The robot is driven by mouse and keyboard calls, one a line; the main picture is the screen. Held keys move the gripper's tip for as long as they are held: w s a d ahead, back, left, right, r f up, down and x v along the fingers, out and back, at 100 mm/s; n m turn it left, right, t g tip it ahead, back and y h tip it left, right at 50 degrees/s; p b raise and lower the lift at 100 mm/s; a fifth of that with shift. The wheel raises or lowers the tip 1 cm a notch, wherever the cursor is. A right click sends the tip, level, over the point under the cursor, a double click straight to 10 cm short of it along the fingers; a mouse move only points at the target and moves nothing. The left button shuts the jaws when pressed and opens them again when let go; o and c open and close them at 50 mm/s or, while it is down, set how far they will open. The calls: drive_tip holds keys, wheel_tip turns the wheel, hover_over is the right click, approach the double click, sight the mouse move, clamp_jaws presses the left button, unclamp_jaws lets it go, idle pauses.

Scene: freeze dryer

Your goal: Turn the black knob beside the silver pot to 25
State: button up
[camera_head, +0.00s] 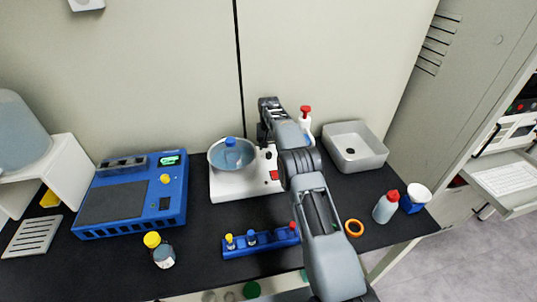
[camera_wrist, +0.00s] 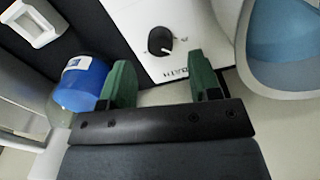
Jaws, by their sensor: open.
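The black knob (camera_wrist: 160,41) sits on the white base (camera_wrist: 140,17) in the wrist view, with small printed marks beside it that are too small to read. My gripper (camera_wrist: 163,82) is open and empty, its two green fingers spread apart. The knob shows beyond the gap between the fingertips, not touched by them. The silver pot (camera_wrist: 243,62) is at the right edge of that view, with blue inside. In the head view the pot (camera_head: 215,160) stands on the left of the white base (camera_head: 226,190). My arm (camera_head: 300,165) covers part of the base's right side there.
A red switch (camera_head: 274,175) is on the base front. A red-capped bottle (camera_head: 305,118) stands behind my arm, near a grey basin (camera_head: 372,160). A blue tube rack (camera_head: 270,246) lies in front, and a blue device (camera_head: 150,222) stands left.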

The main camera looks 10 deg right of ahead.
sight(269, 153)
drive_tip(key=shift+f, duration=2)
drive_tip(key=shift+c, duration=0.2)
